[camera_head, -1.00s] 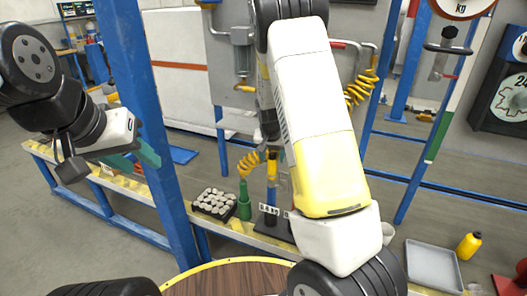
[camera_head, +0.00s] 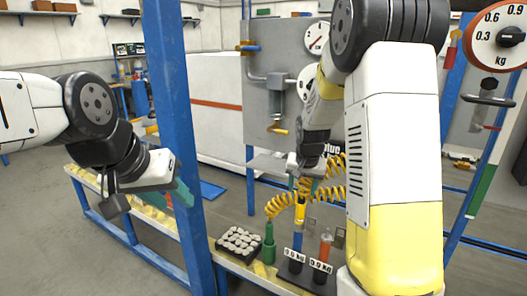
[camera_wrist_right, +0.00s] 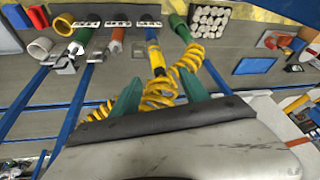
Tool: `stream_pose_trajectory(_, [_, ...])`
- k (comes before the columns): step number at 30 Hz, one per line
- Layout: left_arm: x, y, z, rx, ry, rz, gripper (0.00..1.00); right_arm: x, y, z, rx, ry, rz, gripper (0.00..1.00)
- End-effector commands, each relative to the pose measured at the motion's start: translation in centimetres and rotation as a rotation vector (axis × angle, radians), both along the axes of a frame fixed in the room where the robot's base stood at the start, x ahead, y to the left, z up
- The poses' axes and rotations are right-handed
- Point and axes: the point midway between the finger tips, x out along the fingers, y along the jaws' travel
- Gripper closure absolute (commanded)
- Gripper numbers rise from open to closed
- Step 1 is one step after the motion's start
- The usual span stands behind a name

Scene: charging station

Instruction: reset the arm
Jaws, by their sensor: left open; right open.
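My left gripper (camera_head: 181,193) is at the left in the head view, beside the blue post, with its greenish fingers partly seen and nothing visible in them. My right arm (camera_head: 393,150) fills the right of centre, with white and yellow links. My right gripper (camera_head: 308,182) is farther out, in front of the grey panel and near the yellow coiled hoses. In the right wrist view, its two green fingers (camera_wrist_right: 162,95) are apart. The yellow coils (camera_wrist_right: 160,92) show between and beyond them; I cannot tell whether they touch.
A black tray of pale round pieces (camera_head: 239,242), a green cylinder (camera_head: 268,246) and a stand with 0.0 kg labels (camera_head: 305,275) stand on the bench below. The blue post (camera_head: 178,110) rises close to my left gripper. A dial (camera_head: 497,35) hangs at right.

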Motion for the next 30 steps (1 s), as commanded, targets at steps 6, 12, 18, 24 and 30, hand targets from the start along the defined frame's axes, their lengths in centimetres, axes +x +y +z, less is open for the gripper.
stream_pose_trajectory(6, [0.0,0.0,0.0,0.000,0.000,0.000,0.59,-7.2,1.0,7.5,0.122,-0.043,0.090,0.47])
stream_pose_trajectory(12, [0.0,0.0,0.0,0.000,0.000,0.000,0.59,-14.8,1.9,12.8,0.156,-0.103,0.206,0.47])
stream_pose_trajectory(18, [0.0,0.0,0.0,0.000,0.000,0.000,0.59,-22.1,2.6,15.5,0.120,-0.166,0.313,0.47])
stream_pose_trajectory(24, [0.0,0.0,0.0,0.000,0.000,0.000,0.59,-26.2,2.9,16.0,0.070,-0.196,0.369,0.47])
stream_pose_trajectory(30, [0.0,0.0,0.0,0.000,0.000,0.000,0.59,-27.0,3.0,15.9,0.057,-0.199,0.382,0.47])
